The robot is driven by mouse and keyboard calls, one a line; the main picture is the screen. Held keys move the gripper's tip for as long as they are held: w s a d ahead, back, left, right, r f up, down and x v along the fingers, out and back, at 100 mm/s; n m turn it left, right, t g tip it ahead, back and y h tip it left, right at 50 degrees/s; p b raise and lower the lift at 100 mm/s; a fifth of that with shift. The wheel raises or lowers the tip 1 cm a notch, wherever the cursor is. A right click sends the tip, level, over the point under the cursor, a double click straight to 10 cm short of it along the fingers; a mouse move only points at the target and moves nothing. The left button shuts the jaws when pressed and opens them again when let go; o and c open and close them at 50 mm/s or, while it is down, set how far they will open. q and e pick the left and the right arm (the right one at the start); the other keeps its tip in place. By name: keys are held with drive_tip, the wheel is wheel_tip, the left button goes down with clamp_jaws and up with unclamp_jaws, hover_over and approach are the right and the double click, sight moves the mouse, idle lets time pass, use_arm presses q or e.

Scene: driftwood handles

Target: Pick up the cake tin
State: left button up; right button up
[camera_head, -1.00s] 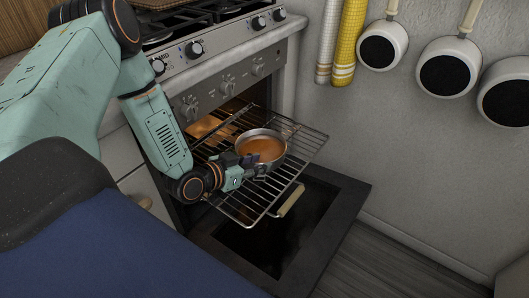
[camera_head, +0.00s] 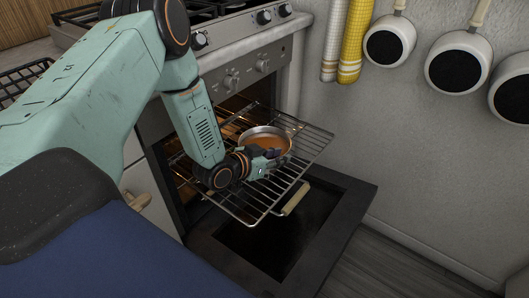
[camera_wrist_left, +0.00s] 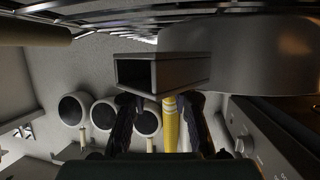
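The cake tin (camera_head: 278,131) is a round grey metal tin with orange-brown filling, resting on the pulled-out oven rack (camera_head: 308,148). In the left wrist view, its curved wall (camera_wrist_left: 245,55) fills the upper right. A hollow rectangular metal piece (camera_wrist_left: 185,75) juts out beside the tin wall and looks like its handle. My left gripper (camera_head: 268,164) is at the tin's near side and hides part of its lower edge. In the left wrist view, its two dark fingers (camera_wrist_left: 160,118) are apart, close to the hollow piece. Contact cannot be told. My right gripper is not in view.
The oven door (camera_head: 345,215) hangs open below the rack, with a pale handle (camera_head: 296,198). The stove front with knobs (camera_head: 232,82) rises behind. Yellow (camera_head: 354,40) and beige rolled cloths and several white pans (camera_head: 457,65) hang on the wall. Floor is clear at right.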

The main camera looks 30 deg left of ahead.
use_arm(q)
clamp_jaws()
idle(0.4)
idle(0.4)
